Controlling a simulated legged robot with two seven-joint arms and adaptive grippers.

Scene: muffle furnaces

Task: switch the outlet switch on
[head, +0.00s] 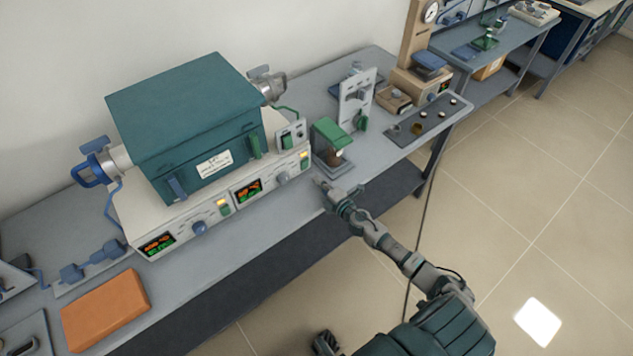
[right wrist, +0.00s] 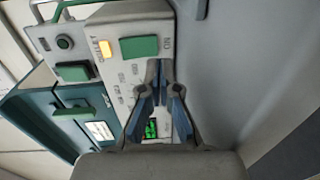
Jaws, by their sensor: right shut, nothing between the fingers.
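In the right wrist view, a green rocker switch (right wrist: 139,47) sits on the pale panel between a glowing orange lamp (right wrist: 105,49), beside lettering that seems to read OUTLET, and an ON mark. In the head view, this lamp appears to be the lit one (head: 303,155) at the panel's right end. My right gripper (head: 322,186) is shut and empty just in front of that end. In the right wrist view its fingertips (right wrist: 161,64) are close beside the switch; I cannot tell whether they touch it.
The teal furnace (head: 180,125) stands on the white control unit (head: 170,225). A small green-topped device (head: 331,134) is just beyond my right gripper. An orange block (head: 104,309) lies at the front left of the grey bench (head: 215,262). The floor at right is clear.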

